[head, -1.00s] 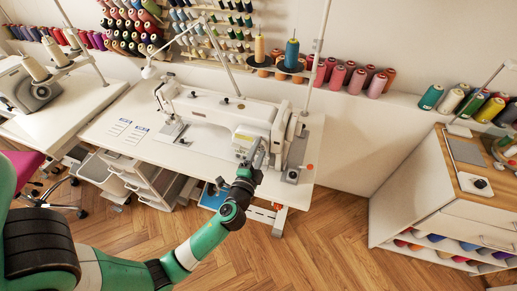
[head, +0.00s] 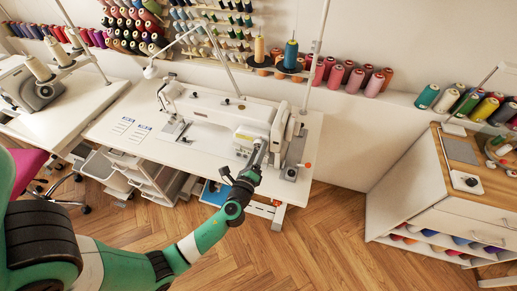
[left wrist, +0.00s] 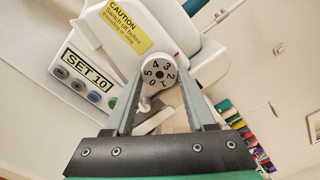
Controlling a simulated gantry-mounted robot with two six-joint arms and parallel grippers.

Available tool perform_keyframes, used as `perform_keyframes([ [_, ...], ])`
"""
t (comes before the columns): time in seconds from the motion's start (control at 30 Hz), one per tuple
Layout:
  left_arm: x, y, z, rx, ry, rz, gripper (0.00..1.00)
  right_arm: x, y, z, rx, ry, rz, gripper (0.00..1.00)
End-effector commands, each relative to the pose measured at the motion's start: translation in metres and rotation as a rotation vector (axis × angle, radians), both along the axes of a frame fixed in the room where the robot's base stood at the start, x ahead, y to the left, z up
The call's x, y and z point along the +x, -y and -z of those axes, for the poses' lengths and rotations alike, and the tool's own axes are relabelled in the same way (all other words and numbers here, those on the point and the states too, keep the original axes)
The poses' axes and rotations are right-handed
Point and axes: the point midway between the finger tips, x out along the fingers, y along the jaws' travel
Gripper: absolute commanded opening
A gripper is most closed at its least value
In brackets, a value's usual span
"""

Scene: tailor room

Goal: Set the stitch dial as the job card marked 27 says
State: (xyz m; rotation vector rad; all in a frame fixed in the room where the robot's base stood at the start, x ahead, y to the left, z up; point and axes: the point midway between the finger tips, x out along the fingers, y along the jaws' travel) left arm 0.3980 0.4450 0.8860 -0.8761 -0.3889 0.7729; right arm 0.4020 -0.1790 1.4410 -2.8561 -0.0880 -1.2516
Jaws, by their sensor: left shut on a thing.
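The white sewing machine (head: 215,112) stands on the middle table. In the left wrist view its round stitch dial (left wrist: 160,74) carries the digits 0 to 5 around a dark centre, with 3 and 4 towards the top and 0 and 1 towards the bottom. My left gripper (head: 259,151) is at the machine's right end, its fingers on either side of the dial and shut on it. Two small white cards (head: 122,125) (head: 140,132) lie on the table left of the machine; their print is too small to read. My right gripper is out of view.
A "SET 10" panel with buttons (left wrist: 86,78) and a yellow caution label (left wrist: 122,25) sit beside the dial. A thread stand with two cones (head: 275,66) rises behind the machine. A wooden-topped cabinet (head: 470,180) stands right, with open floor between.

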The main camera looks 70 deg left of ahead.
Motion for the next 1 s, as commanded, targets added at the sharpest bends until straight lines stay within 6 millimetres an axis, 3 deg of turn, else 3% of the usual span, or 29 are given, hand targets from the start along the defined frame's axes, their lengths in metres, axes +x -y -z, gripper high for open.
perform_keyframes([
  [1.0, -0.003, -0.003, -0.001, 0.634, -0.699, -0.002, 0.00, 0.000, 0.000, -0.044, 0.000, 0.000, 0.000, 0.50],
])
